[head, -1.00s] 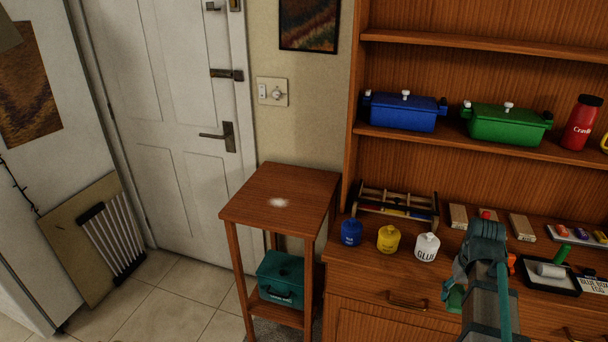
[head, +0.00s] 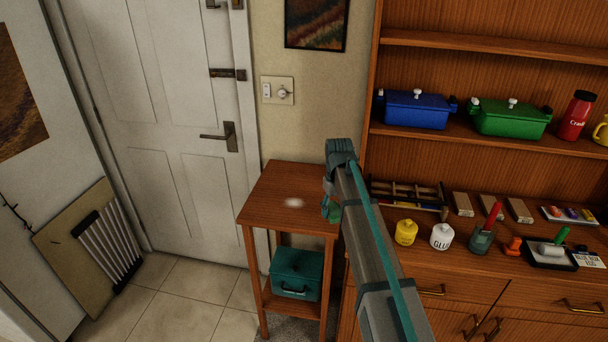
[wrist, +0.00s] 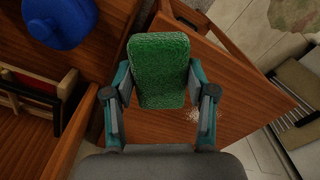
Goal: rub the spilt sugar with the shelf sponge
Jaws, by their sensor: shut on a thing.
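A green sponge (wrist: 158,72) is between the fingers of my gripper (wrist: 160,88) in the wrist view, and the gripper is shut on it. In the head view my gripper (head: 332,208) is at the right edge of the small side table (head: 262,212), above its top; a bit of green shows at its tip. The spilt sugar (head: 294,202) is a small white patch on the table top, left of the gripper.
A cabinet with shelves stands right of the table. A yellow pot (head: 406,232), a white glue pot (head: 441,237) and a wooden rack (head: 408,194) are on its counter. A blue pot (wrist: 58,22) is near the gripper in the wrist view. A teal box (head: 296,273) sits on the table's lower shelf.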

